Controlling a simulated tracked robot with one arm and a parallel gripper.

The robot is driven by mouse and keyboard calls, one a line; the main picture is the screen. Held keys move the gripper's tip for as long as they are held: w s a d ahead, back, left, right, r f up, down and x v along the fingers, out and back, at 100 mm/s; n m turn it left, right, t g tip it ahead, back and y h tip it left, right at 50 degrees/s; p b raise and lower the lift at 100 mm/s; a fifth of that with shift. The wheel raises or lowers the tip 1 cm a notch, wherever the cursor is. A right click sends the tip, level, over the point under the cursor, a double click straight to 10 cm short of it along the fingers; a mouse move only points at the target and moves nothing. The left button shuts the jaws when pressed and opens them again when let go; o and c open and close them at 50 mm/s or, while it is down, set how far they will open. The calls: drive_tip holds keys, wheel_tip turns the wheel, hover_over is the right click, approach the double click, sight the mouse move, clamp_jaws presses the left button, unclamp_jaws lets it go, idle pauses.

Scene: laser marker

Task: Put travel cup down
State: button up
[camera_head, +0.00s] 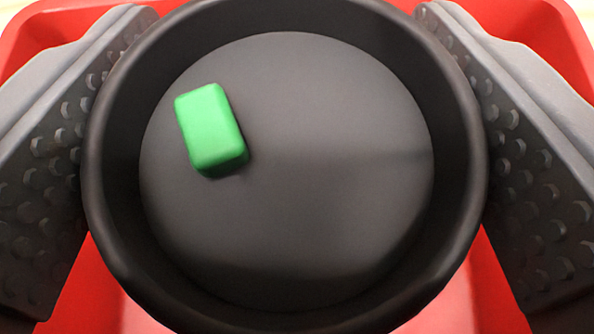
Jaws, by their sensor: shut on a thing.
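The travel cup (335,190) is a round, matte black vessel seen from above, with its open mouth facing me. It fills the middle of the camera_head view. A small green block (211,128) lies inside it, on the left part of its floor. My gripper (287,150) is shut on the cup, with one grey, studded finger against its left side and one against its right side. The cup's underside is hidden, so I cannot tell whether it touches the surface below.
A red tray (490,290) lies beneath and around the cup. Its red edge shows at the top left and top right, with a pale surface beyond the corners. Little free room shows beside the cup and fingers.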

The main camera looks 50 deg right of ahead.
drive_tip(key=shift+f, duration=2.35)
drive_tip(key=o, duration=0.7)
drive_tip(key=shift+r, duration=0.1)
drive_tip(key=v, duration=1.2)
